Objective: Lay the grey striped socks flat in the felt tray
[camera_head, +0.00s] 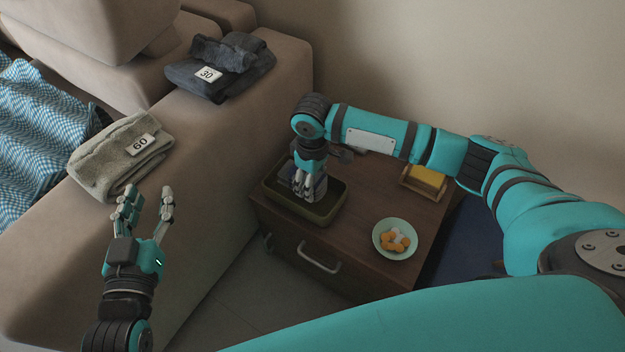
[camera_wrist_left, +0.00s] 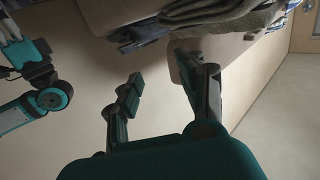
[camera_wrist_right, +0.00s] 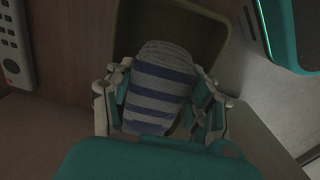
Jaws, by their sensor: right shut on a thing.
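A grey sock bundle with blue stripes (camera_wrist_right: 160,90) sits between the fingers of my right gripper (camera_wrist_right: 162,92) in the right wrist view. In the head view my right gripper (camera_head: 304,190) points down into the olive-green felt tray (camera_head: 335,208) and is shut on the striped socks (camera_head: 319,187), which are mostly hidden behind the fingers. The tray also shows around the socks in the right wrist view (camera_wrist_right: 185,22). I cannot tell whether the socks touch the tray floor. My left gripper (camera_head: 148,198) is open and empty beside the sofa arm.
The tray stands on a brown drawer cabinet (camera_head: 365,258). A pale green bowl (camera_head: 381,247) with orange and white pieces and a holder with a yellow item (camera_head: 423,180) stand nearby.

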